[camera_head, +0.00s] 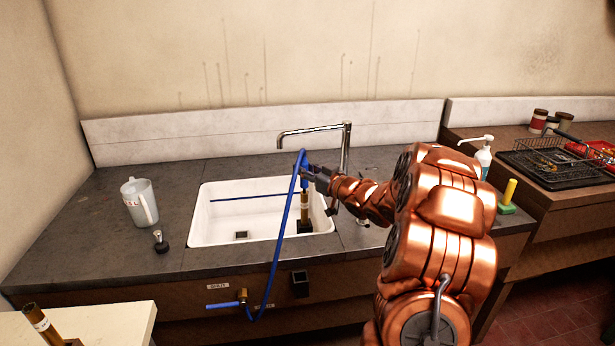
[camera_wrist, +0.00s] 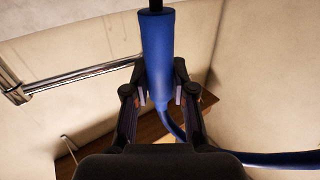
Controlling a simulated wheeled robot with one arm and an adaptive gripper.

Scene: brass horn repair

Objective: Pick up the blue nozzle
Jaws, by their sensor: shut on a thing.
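The blue nozzle (camera_wrist: 157,50) is upright in the wrist view, with a dark tip at its top and the blue hose (camera_wrist: 172,122) leaving its lower end. My gripper (camera_wrist: 162,92) is shut on the nozzle's lower part, one finger on each side. In the head view the nozzle (camera_head: 304,172) is held above the white sink (camera_head: 222,225), near the chrome tap (camera_head: 345,150). The hose loops over it and hangs down past the counter front to a brass fitting. My fingers partly hide the nozzle there.
A brass tube (camera_head: 305,205) on a dark base stands in the sink below my gripper. A clear jug (camera_head: 138,202) and a small dark-handled item (camera_head: 160,241) are left of the sink. A soap bottle (camera_head: 484,157) and wire basket (camera_head: 550,155) are at right. The left counter is mostly free.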

